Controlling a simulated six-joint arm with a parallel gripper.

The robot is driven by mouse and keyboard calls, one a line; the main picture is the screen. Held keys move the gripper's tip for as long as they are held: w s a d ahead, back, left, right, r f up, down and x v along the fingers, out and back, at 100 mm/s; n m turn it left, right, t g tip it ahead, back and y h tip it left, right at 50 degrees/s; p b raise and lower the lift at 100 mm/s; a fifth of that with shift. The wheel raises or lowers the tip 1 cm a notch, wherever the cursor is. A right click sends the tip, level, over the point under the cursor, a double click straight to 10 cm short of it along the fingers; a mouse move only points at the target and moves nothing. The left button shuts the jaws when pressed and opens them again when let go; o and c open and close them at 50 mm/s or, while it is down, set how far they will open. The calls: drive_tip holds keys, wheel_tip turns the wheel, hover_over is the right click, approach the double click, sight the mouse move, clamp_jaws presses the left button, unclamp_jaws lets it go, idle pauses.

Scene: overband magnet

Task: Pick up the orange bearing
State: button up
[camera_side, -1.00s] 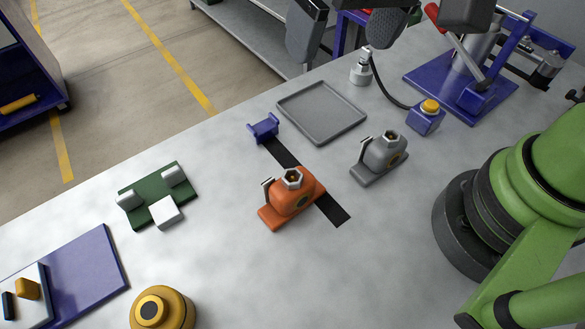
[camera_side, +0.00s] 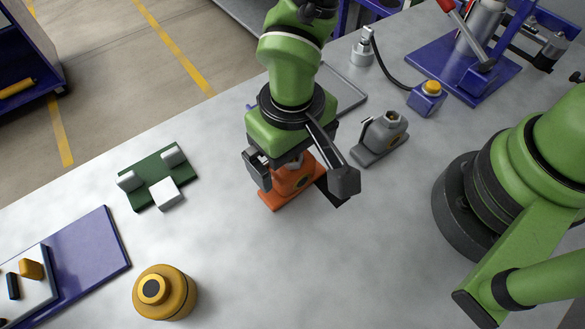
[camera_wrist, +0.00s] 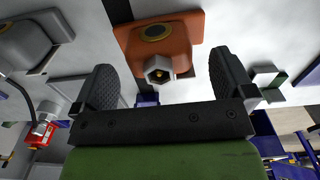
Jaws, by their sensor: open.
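The orange bearing (camera_side: 284,195) stands on the grey table, partly hidden under my gripper in the side view. In the wrist view the bearing (camera_wrist: 180,42) shows its orange body, a round dark face and a hex nut on top. My gripper (camera_side: 300,178) is open, pointing down over the bearing. Its two dark fingers stand apart on either side of the bearing in the side view. In the wrist view the nut lies between the fingers (camera_wrist: 166,80), with a gap on both sides. I see no contact.
A similar grey bearing (camera_side: 382,135) stands close by on the right. Behind are a grey tray (camera_side: 345,92), partly hidden, and a blue box with a yellow button (camera_side: 426,100). A green fixture (camera_side: 145,175) and a yellow cylinder (camera_side: 165,293) stand left. The front table is clear.

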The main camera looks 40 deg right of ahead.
sight(292, 162)
drive_tip(key=shift+f, duration=1.6)
drive_tip(key=shift+c, duration=0.5)
drive_tip(key=c, duration=1.2)
drive_tip(key=shift+c, duration=0.2)
drive_tip(key=shift+r, duration=0.15)
